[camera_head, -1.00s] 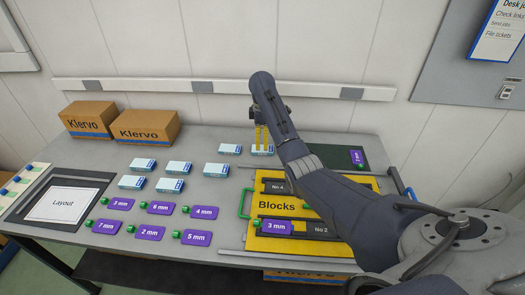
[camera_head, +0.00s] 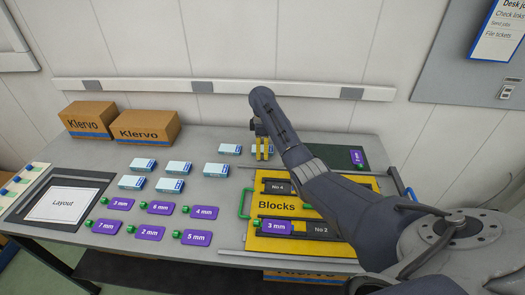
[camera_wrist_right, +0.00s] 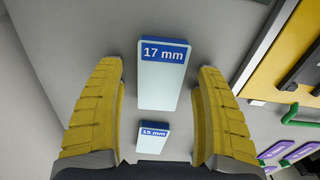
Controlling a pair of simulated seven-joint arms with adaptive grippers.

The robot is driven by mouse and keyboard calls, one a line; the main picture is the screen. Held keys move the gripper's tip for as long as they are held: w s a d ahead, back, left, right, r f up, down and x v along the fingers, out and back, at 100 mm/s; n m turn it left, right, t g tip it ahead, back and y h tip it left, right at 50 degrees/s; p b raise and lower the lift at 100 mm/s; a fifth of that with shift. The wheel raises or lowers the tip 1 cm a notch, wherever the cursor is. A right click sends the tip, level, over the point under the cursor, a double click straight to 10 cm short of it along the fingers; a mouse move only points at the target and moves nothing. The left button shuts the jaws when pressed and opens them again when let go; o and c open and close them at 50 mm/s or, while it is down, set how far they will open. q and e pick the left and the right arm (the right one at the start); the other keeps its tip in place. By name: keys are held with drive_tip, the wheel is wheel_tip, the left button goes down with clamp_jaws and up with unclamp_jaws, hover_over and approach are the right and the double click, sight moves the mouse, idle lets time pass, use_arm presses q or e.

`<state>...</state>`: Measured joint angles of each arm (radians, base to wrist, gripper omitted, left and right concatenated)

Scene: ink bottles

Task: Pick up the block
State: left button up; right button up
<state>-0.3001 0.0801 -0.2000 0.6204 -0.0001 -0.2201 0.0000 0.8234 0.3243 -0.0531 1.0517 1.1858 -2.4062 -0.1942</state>
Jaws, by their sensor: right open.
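A pale blue-white block labelled "17 mm" (camera_wrist_right: 160,85) lies on the grey table, seen from above in the right wrist view. My right gripper (camera_wrist_right: 158,68) is open, with one yellow finger on each side of this block and a gap on both sides. In the head view my right gripper (camera_head: 262,155) points down at the back row, where its fingers partly hide the block. A smaller-looking block labelled "15 mm" (camera_wrist_right: 153,137) shows nearer the palm in the wrist view. My left gripper is not in view.
Several similar blocks (camera_head: 179,168) lie to the left on the table. The yellow "Blocks" tray (camera_head: 275,206) with a green handle (camera_head: 244,203) is close on the right. Purple tags (camera_head: 150,233) lie in front. Two cardboard boxes (camera_head: 146,126) stand at the back left.

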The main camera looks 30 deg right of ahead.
drive_tip(key=shift+c, duration=0.3)
drive_tip(key=c, duration=1.2)
drive_tip(key=shift+r, duration=0.1)
drive_tip(key=shift+c, duration=0.2)
